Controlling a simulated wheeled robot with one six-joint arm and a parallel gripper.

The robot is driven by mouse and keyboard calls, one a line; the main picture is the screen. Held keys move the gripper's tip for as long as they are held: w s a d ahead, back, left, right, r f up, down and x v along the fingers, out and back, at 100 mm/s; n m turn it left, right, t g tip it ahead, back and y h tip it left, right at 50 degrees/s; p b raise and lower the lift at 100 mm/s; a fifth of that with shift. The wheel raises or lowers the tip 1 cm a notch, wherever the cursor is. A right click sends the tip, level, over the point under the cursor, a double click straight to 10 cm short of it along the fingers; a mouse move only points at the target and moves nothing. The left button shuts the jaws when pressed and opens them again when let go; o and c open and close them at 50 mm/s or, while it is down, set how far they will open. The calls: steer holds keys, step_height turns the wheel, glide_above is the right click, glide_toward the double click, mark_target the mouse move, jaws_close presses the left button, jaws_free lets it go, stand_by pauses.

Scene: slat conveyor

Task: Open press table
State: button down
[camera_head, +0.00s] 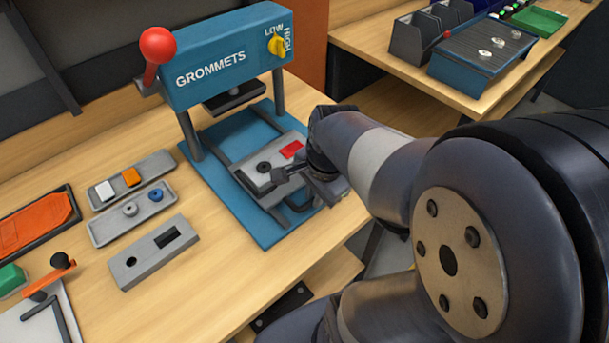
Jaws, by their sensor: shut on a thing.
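The GROMMETS press (220,55) is a blue block on grey posts, with a red ball lever and a yellow LOW/HIGH knob. Its grey press table (270,153) lies on dark rails over the blue base (225,185), forward of the pressing head (234,97). A dark ring and a red patch show on the table's top. A dark handle (299,207) is at its front edge. My gripper (298,183) is at this front edge, shut on the handle; its fingers and wrist hide part of the handle and the table's right corner.
Left of the press are grey trays (130,180) with small parts, a slotted grey block (153,252) and an orange piece in a dark tray (38,222). A second bench (400,75) with bins stands behind right. Bare wood lies in front of the press.

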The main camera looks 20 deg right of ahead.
steer(key=c, duration=1.5)
jaws_free()
steer(key=shift+o, duration=0.2)
step_height(320, 180, up, 11)
steer(key=s+p, duration=0.1)
steer(key=s, duration=0.1)
steer(key=shift+d+f, duration=0.2)
steer(key=shift+d, duration=0.1)
